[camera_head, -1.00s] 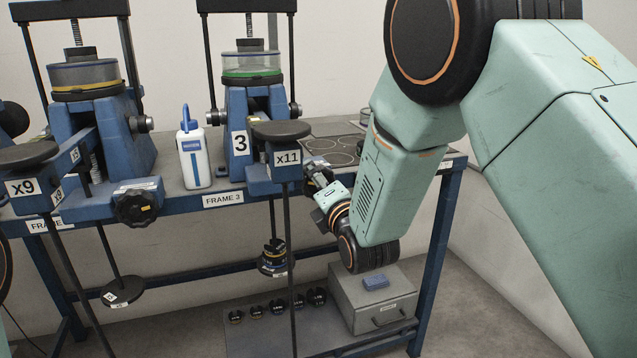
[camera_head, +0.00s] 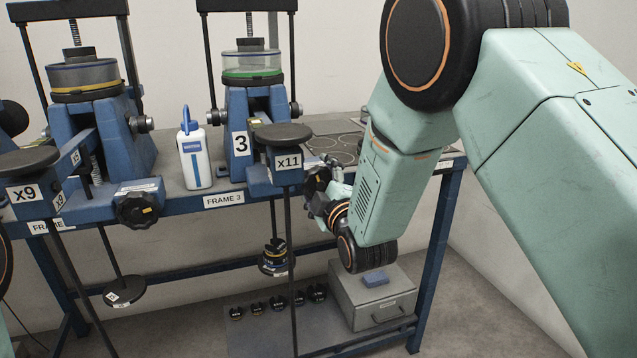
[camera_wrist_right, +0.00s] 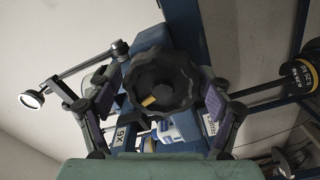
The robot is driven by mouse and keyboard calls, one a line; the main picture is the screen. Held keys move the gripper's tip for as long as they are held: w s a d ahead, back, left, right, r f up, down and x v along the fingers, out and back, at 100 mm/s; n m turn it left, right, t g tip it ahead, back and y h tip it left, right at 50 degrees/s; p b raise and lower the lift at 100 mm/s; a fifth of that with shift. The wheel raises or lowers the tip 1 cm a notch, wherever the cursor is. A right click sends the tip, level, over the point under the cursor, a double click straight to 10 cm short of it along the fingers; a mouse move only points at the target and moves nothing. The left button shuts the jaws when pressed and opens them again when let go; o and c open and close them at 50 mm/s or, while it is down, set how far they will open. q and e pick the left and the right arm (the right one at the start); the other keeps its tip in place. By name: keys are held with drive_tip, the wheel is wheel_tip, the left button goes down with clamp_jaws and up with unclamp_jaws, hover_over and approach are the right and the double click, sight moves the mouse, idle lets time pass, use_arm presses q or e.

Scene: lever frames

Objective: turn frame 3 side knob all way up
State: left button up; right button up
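Frame 3 is the blue lever frame (camera_head: 237,115) marked "3", with an "x11" label on its arm. Its side knob (camera_head: 318,180) is a dark lobed knob on the right side, partly hidden by my right gripper (camera_head: 325,192) in the head view. In the right wrist view the black knob (camera_wrist_right: 160,82) sits in the middle, with a yellow mark at its lower left. My right gripper (camera_wrist_right: 160,96) is open, its purple-padded fingers on either side of the knob. Gaps show beside the knob, though contact is hard to judge. My left gripper is not in view.
A white bottle (camera_head: 194,160) stands left of frame 3. Another lever frame (camera_head: 100,140) with its own knob (camera_head: 137,208) is farther left. A weight hanger (camera_head: 275,258) hangs below frame 3. A grey drawer box (camera_head: 372,300) and several black weights (camera_head: 277,304) are on the lower shelf.

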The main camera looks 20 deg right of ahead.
drive_tip(key=shift+s, duration=0.25)
drive_tip(key=shift+s+f, duration=0.1)
drive_tip(key=shift+s, duration=0.15)
drive_tip(key=s+p, duration=0.1)
drive_tip(key=s, duration=0.2)
drive_tip(key=shift+s, duration=0.35)
drive_tip(key=shift+s+d, duration=0.1)
drive_tip(key=shift+s, duration=0.8)
